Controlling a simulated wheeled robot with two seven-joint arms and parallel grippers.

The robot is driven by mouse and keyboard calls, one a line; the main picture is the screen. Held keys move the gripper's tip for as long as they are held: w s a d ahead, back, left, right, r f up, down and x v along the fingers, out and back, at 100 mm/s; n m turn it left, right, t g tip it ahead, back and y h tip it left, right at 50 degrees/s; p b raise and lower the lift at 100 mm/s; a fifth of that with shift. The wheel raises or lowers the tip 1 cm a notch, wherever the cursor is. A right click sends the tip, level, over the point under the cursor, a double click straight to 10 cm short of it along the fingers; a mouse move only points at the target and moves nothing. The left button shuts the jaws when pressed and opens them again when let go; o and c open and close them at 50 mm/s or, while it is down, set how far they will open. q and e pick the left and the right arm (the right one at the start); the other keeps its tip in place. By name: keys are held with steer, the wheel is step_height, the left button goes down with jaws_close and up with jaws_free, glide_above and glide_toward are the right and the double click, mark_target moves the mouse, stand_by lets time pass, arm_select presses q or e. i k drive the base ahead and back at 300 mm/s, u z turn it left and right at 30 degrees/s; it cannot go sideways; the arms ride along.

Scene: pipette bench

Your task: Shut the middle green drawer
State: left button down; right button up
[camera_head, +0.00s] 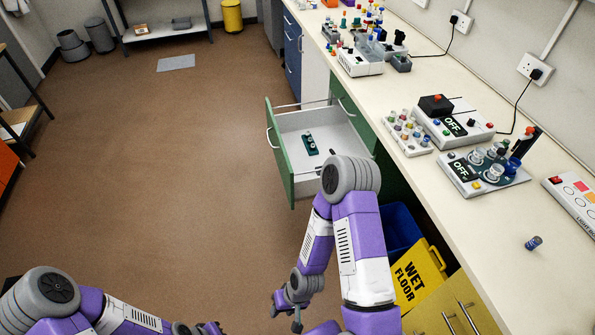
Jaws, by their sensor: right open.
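The green drawer (279,152) stands pulled out from the bench on the left side of the cabinet. Its green front faces left, with a pale bar handle, and its white inside shows a small dark green item (311,144). My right arm covers the drawer's near right corner. My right gripper (285,307) is open and empty, low in front of the drawer and apart from it, nearer the bottom of the view. My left gripper (205,330) shows only in part at the bottom edge, far from the drawer; its jaws are cut off.
The long bench top (430,185) carries several devices and racks. A blue bin (398,230) and a yellow wet-floor sign (418,275) stand under it, near my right arm. Blue drawers (292,55) are further back. The brown floor left of the drawer is clear.

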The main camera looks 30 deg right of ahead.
mark_target(329, 126)
steer(key=z, duration=0.85)
steer(key=i, duration=0.75)
steer(key=z, duration=0.45)
steer(key=i, duration=0.85)
steer(key=u, duration=0.4)
